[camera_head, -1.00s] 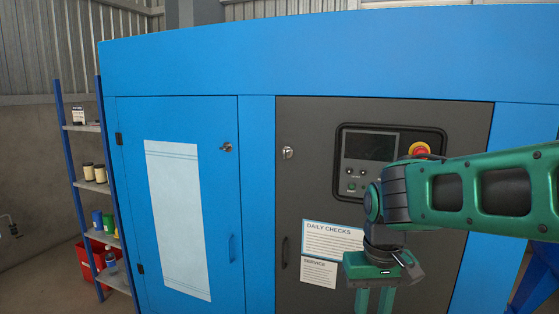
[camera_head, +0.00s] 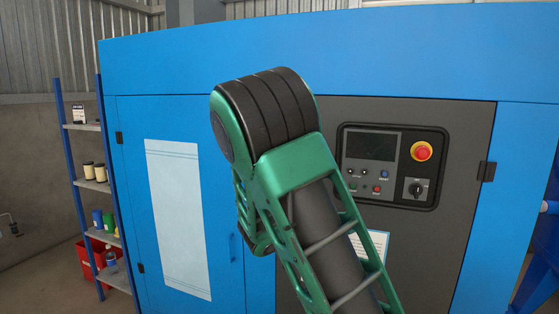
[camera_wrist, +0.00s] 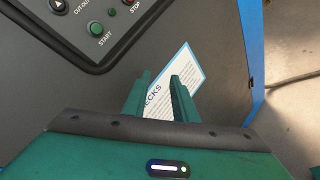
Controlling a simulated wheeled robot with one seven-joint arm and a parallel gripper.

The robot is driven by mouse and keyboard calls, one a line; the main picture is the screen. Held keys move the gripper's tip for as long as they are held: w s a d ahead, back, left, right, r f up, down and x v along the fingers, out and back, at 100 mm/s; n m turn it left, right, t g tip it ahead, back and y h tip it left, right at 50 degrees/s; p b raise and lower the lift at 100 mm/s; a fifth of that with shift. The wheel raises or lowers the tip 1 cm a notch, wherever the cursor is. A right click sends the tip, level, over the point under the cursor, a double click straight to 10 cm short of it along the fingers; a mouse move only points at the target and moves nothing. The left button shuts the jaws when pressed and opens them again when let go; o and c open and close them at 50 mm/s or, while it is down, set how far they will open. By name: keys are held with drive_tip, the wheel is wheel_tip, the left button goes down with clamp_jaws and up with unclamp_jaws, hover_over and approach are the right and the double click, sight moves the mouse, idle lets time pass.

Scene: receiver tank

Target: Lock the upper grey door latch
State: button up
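The grey door (camera_head: 440,255) is closed, set in the blue cabinet front. Its upper latch is not visible now, because my arm crosses the door's upper left part in the head view. The wrist view shows the grey door (camera_wrist: 215,65) tilted, with no latch in sight. My gripper (camera_wrist: 160,76) is open, its two green fingers apart with nothing held between them. The fingers point toward the door, in front of the daily checks sheet (camera_wrist: 186,72). In the head view the gripper is hidden behind my arm.
A control panel (camera_head: 405,192) with a screen, buttons and a red emergency stop (camera_head: 421,151) is on the grey door. A closed blue door (camera_head: 128,200) is at left. A shelf (camera_head: 95,186) with small containers stands further left. The cabinet's right edge shows in the wrist view.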

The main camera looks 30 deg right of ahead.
drive_tip(key=w+a+r+n+t+h, duration=0.4)
drive_tip(key=w+a+r+n+t, duration=0.8)
drive_tip(key=w+a+r+n, duration=0.4)
drive_tip(key=w+d+r+m, duration=0.1)
drive_tip(key=w+d+r, duration=0.1)
drive_tip(key=w+d, duration=0.2)
drive_tip(key=d, duration=0.2)
drive_tip(key=shift+w+d+r+y, duration=0.15)
drive_tip(key=shift+d+r+y, duration=0.15)
drive_tip(key=shift+d, duration=0.05)
drive_tip(key=shift+c, duration=0.4)
clamp_jaws()
drive_tip(key=shift+a+m, duration=0.1)
drive_tip(key=shift+m, duration=0.2)
